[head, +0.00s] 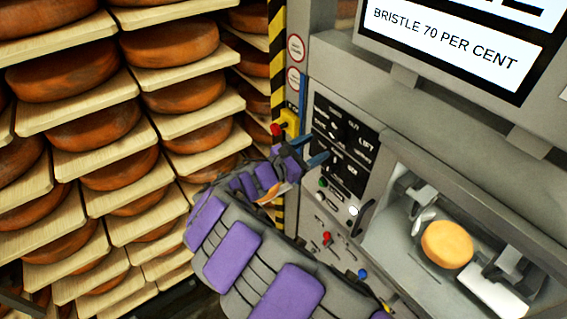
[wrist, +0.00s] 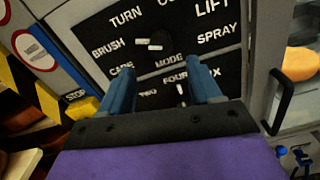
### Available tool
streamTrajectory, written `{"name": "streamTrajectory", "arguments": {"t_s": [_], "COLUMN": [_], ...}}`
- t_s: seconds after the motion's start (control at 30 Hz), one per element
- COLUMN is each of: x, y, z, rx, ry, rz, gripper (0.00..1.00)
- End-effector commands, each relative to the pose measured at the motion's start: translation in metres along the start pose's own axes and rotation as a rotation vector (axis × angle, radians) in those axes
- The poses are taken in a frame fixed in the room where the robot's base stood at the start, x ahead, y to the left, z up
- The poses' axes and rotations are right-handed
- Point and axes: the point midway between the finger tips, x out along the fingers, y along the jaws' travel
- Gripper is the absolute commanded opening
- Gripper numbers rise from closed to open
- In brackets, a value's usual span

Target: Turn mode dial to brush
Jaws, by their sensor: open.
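The mode dial (wrist: 154,46) is on a black panel, above the word MODE. Its white marks lie near the word BRUSH (wrist: 107,48) on the left; TURN, LIFT, SPRAY and a partly hidden CARE are also around it. I cannot tell exactly which word it points at. My gripper (wrist: 161,84) is open, its two blue fingers apart in front of the panel, below the mode dial and with nothing seen between them but the panel. In the head view my gripper (head: 310,152) is close to the black panel (head: 360,128), and the arm covers part of the machine.
A lower dial (wrist: 181,89) with TWO and FOUR shows between the fingers. A handle (wrist: 281,100) is at the right. A yellow stop box (head: 290,122) with a red button is left of the panel. Cheese racks (head: 100,165) fill the left. A screen reads BRISTLE 70 PER CENT.

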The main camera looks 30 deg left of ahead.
Motion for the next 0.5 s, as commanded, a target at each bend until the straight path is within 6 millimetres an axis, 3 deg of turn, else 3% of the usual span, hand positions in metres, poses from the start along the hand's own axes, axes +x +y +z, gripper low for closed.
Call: {"name": "streamTrajectory", "arguments": {"t_s": [0.3, 0.5], "x": [-0.068, -0.093], "y": [0.001, 0.001], "z": [-0.001, -0.001], "rx": [0.0, 0.001], "ry": [0.001, 0.003], "rz": [0.003, 0.003], "gripper": [0.63, 0.63]}}
